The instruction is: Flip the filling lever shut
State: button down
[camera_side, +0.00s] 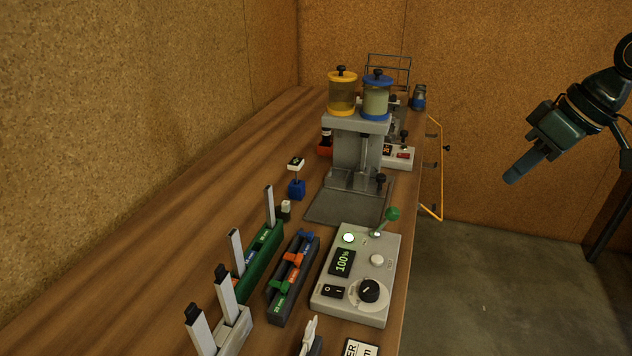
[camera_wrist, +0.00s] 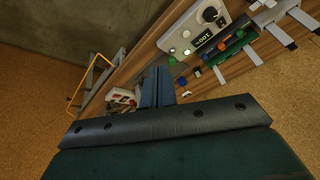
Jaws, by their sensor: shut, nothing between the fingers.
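A lever with a green ball knob (camera_side: 392,213) stands at the far right corner of a light grey control box (camera_side: 330,303), leaning up and to the right. No label shows which lever is the filling lever. In the wrist view the green knob (camera_wrist: 172,61) shows just above my fingers, beside the control box (camera_wrist: 180,37). My gripper (camera_side: 511,178) is shut and empty. It hangs in the air right of the table, well apart from the lever, fingers pointing down and left. Its closed fingers (camera_wrist: 158,72) also show in the wrist view.
A grey stand (camera_side: 352,121) holds a yellow-capped jar (camera_side: 342,92) and a blue-capped jar (camera_side: 376,98) behind the box. An orange frame (camera_side: 441,170) sticks out past the table's right edge. Racks (camera_side: 292,280) stand left of the box. Air between gripper and box looks clear.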

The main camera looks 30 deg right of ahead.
jog(key=w+d+f+y, duration=0.2)
jog(key=w+d+f, duration=0.1)
jog(key=w, duration=0.4)
jog(key=w+d+f+n+y, duration=0.1)
jog(key=w+d+f+y, duration=0.1)
jog(key=w+f, duration=0.4)
jog(key=shift+w+d+f+g+y, duration=0.3)
jog(key=shift+w+d, duration=0.25)
jog(key=shift+w, duration=0.6)
jog(key=shift+a+f, duration=0.1)
send_near(386, 221)
jog(key=w+d+f, duration=0.3)
jog(key=d+f, duration=0.1)
jog(key=a, duration=0.4)
jog(key=shift+s+a+f, duration=0.1)
jog(key=shift+s, duration=0.2)
